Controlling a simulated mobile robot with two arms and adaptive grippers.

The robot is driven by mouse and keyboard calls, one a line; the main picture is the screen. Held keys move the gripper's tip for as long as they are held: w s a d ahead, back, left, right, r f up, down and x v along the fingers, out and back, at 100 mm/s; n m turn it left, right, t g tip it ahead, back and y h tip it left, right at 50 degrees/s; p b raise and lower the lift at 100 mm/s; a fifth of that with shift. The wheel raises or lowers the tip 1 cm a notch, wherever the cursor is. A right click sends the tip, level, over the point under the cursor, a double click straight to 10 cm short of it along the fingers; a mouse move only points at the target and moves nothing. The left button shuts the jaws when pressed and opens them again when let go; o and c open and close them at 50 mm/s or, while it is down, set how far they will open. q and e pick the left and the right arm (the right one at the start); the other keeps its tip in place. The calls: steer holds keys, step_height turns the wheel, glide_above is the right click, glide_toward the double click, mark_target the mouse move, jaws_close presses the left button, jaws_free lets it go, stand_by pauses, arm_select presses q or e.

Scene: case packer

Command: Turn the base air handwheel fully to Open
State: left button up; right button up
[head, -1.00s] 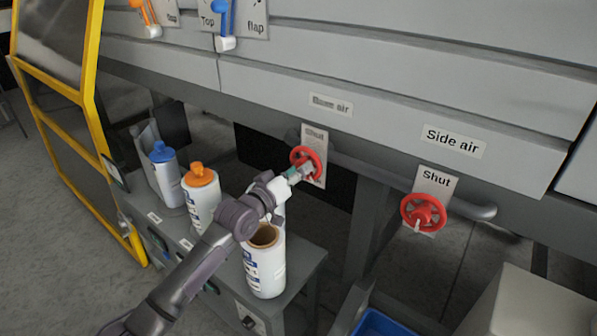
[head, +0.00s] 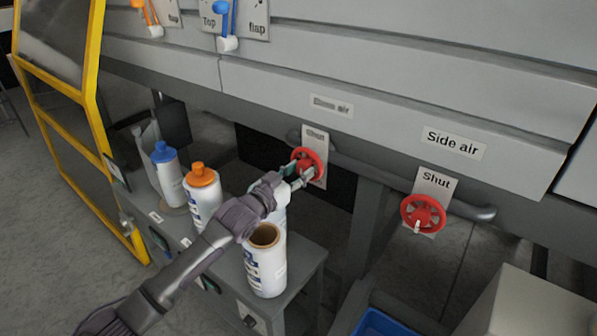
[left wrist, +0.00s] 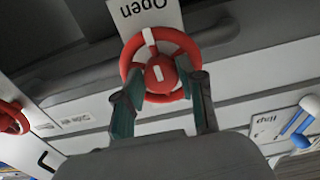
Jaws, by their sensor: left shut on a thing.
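The base air handwheel (head: 310,154) is red and sits on a white plate under the blurred "Base air" label (head: 331,105). "Shut" shows at the plate's top in the head view. My right gripper is out of view.
The red side air handwheel (head: 423,213) is to the right, under "Shut". Several bottles, one with an orange cap (head: 202,190) and an open one (head: 265,262), stand on a grey cabinet below my left arm. A grey pipe (head: 385,172) runs behind the wheels.

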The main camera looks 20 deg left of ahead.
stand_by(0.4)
arm_select(q)
steer(key=o, duration=1.1)
steer(key=v, duration=1.2)
